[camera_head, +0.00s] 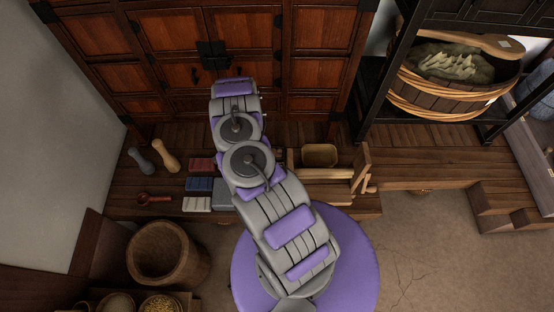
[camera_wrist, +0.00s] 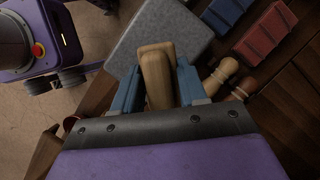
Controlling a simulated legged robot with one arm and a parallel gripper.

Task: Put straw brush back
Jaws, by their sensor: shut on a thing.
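In the wrist view my gripper (camera_wrist: 153,88) has two blue fingers, one on each side of a pale tan, elongated thing with a blunt end, which I take for the straw brush (camera_wrist: 157,75). The fingers are shut on it. No bristles can be made out. It points away from the wrist, over a grey slab (camera_wrist: 178,28); I cannot tell whether it touches the slab. In the head view my arm hides the gripper and the brush, while part of the grey slab (camera_head: 224,194) shows beside the arm.
Red blocks (camera_head: 201,164), blue blocks (camera_head: 199,184) and pale blocks (camera_head: 197,204) lie left of the arm. A wooden cabinet (camera_head: 160,31) stands behind. A tub (camera_head: 440,100) sits on the right rack.

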